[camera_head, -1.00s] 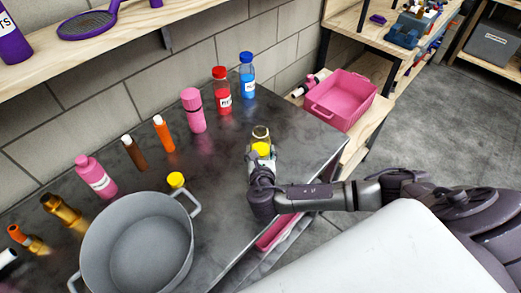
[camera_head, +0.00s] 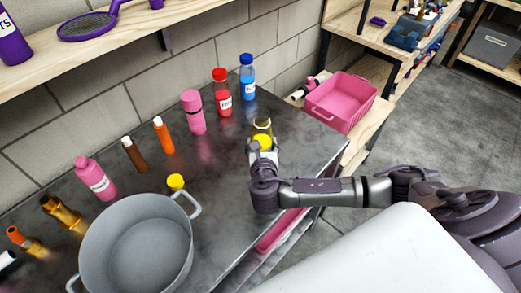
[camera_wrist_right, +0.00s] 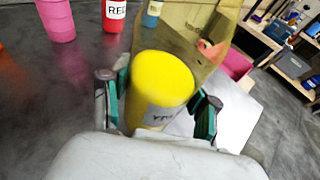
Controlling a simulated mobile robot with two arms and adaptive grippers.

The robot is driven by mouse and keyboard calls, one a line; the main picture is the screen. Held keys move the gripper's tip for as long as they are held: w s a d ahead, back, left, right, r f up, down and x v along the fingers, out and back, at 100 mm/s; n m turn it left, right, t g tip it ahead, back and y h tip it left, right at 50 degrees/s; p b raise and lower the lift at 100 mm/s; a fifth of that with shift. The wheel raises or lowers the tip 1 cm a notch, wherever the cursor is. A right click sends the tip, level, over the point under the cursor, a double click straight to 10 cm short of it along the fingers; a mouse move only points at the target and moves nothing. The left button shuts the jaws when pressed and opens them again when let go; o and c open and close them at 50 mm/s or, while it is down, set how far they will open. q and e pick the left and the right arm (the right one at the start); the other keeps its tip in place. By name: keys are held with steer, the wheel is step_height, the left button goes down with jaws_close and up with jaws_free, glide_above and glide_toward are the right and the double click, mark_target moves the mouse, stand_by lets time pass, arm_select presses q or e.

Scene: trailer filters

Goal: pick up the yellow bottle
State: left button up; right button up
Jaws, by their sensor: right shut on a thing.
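The yellow bottle (camera_head: 262,139) has a clear upper part and yellow contents, and stands near the right end of the dark metal table (camera_head: 225,165). In the right wrist view the bottle (camera_wrist_right: 160,88) sits between the two green-padded fingers with part of its label showing. My right gripper (camera_head: 263,152) is shut on it, with its arm coming in from the right. Whether the bottle's base touches the table is hidden by the gripper. My left gripper is not in view.
Red (camera_head: 222,92) and blue (camera_head: 247,78) bottles and a pink bottle (camera_head: 194,112) stand behind the gripper. A pink crate (camera_head: 340,100) sits beyond the table's right edge.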

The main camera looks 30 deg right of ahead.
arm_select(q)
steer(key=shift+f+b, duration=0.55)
arm_select(e)
steer(key=s+d+r, duration=0.6)
steer(key=d, duration=0.3)
steer(key=shift+s+d+r, duration=0.15)
steer(key=shift+s+r, duration=0.1)
steer(key=shift+r, duration=0.05)
